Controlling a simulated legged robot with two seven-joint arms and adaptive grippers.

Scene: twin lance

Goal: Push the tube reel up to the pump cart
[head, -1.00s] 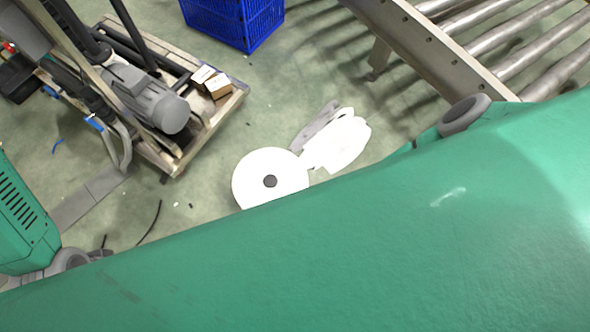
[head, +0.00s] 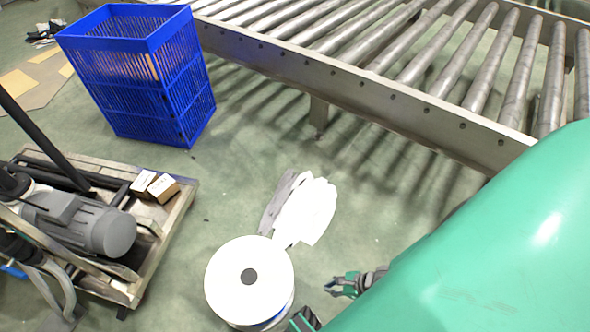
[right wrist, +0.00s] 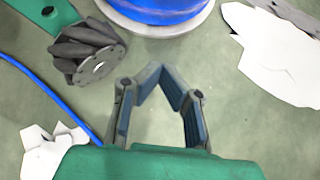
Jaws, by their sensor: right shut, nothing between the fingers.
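The tube reel (head: 228,283) stands on the floor at the lower middle of the head view, with a round white top and a dark hub. Blue tube shows under its rim. The pump cart (head: 157,241), a low platform with a grey motor, is to its left with bare floor between them. My right gripper (head: 341,286) is right of the reel, apart from it, shut and empty. In the right wrist view the gripper (right wrist: 160,75) points toward the reel (right wrist: 160,12), whose lower rim is just beyond the fingers. My left gripper is not in view.
White sheets (head: 305,212) lie on the floor just behind the reel. A blue crate (head: 150,85) stands behind the cart, and a roller conveyor (head: 400,110) crosses the back. A blue line (right wrist: 52,90) runs along the floor left in the wrist view.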

